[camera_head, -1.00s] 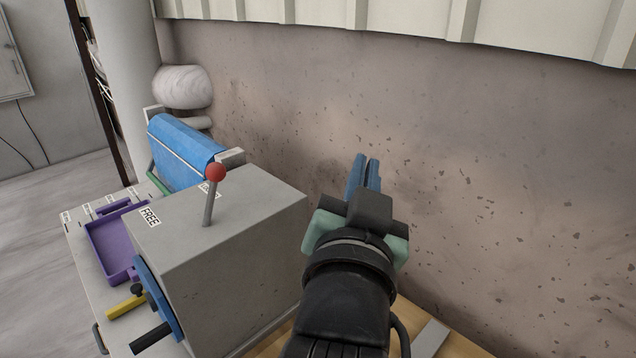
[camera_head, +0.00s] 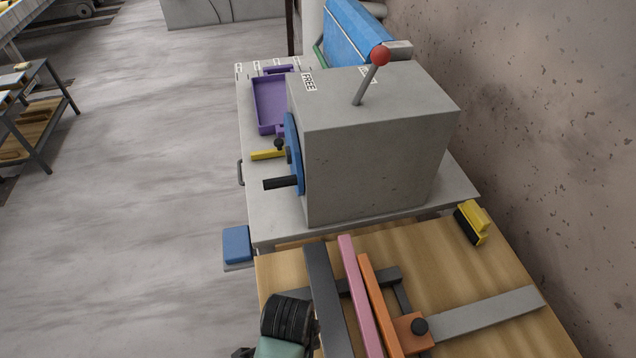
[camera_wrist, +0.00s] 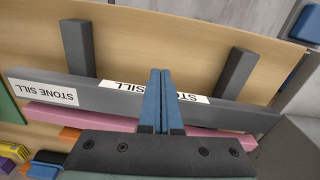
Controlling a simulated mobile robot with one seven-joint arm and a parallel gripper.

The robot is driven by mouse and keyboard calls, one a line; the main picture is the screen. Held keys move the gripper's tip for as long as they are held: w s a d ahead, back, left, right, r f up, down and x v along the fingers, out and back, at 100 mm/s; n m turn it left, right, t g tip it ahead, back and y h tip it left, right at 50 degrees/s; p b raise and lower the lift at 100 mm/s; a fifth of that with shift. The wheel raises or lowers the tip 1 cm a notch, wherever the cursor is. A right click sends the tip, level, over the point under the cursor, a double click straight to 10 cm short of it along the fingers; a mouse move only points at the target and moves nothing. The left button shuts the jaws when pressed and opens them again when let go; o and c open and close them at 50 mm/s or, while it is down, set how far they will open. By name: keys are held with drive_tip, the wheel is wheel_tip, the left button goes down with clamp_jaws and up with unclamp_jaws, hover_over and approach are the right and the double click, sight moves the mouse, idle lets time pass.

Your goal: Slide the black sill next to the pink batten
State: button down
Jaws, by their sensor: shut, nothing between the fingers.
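The black sill (camera_head: 322,290) lies lengthwise on the wooden bench top in the head view. It shows in the wrist view as a long dark bar with white "STONE SILL" labels (camera_wrist: 225,112). The pink batten (camera_head: 358,295) lies alongside on its right, nearly parallel, with a narrow gap between them in the head view. The batten also shows in the wrist view (camera_wrist: 85,122), partly hidden by my gripper. My gripper (camera_wrist: 160,72) has its blue fingers shut and empty, reaching across the sill's middle in the wrist view; I cannot tell whether they touch it. In the head view its fingertips are hidden.
An orange batten (camera_head: 378,300) lies right of the pink one. Grey bars (camera_wrist: 237,68) cross beneath the sill. A large grey machine box (camera_head: 375,150) stands behind.

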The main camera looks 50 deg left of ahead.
sight(329, 353)
wheel_tip(329, 353, down, 5)
drive_tip(key=shift+f, duration=0.15)
drive_tip(key=w, duration=0.1)
drive_tip(key=w+d+p, duration=0.1)
drive_tip(key=w, duration=0.1)
drive_tip(key=shift+f, duration=0.15)
drive_tip(key=shift+w+d, duration=0.15)
drive_tip(key=shift+w, duration=0.3)
drive_tip(key=shift+w+d, duration=0.2)
drive_tip(key=shift+w, duration=0.45)
drive_tip(key=shift+w+d, duration=0.2)
drive_tip(key=shift+w, duration=0.4)
drive_tip(key=shift+s+p, duration=0.1)
drive_tip(key=shift+p, duration=0.2)
